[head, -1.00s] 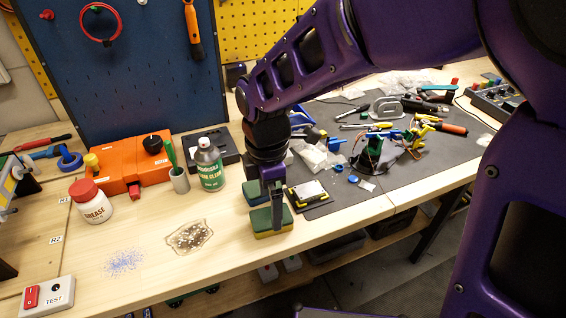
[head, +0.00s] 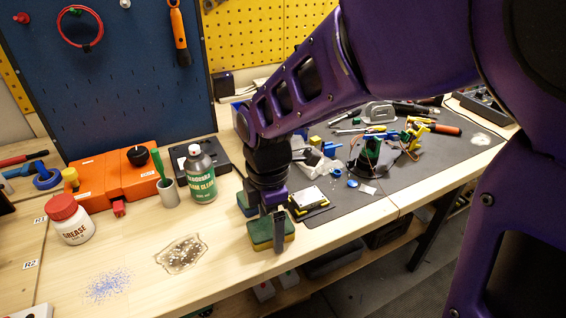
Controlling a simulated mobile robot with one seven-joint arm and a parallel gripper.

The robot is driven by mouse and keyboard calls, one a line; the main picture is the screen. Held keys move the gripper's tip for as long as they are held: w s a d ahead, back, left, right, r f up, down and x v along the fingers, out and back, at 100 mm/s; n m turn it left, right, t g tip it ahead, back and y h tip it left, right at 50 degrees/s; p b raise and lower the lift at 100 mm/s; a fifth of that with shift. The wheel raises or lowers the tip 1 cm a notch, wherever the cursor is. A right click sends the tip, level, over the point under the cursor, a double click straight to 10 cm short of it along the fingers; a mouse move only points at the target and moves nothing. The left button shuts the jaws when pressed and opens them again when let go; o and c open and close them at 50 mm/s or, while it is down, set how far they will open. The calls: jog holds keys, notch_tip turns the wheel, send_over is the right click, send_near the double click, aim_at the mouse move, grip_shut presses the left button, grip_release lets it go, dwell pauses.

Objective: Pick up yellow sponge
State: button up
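A sponge with a green top and a yellow lower layer (head: 261,242) lies near the front edge of the wooden bench. My gripper (head: 273,226) points straight down at it. One dark finger stands in front of the sponge's near side and reaches down to about its base. The other finger is mostly hidden, so I cannot tell whether the fingers press on the sponge. A second sponge with a bluish top (head: 246,205) lies just behind, partly covered by my gripper.
A black and yellow device (head: 309,202) sits close to the right of my gripper. A green spray can (head: 201,175), a grease jar (head: 70,220) and an orange case (head: 112,180) stand to the left. A stained patch (head: 181,254) lies left of the sponge.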

aim_at(270, 226)
jog(key=c, duration=1.1)
jog(key=shift+o, duration=0.2)
jog(key=shift+r, duration=0.1)
notch_tip(270, 226, up, 10)
jog(key=p, duration=0.9)
jog(key=o, duration=0.6)
jog(key=shift+a, duration=0.1)
jog(key=c, duration=0.5)
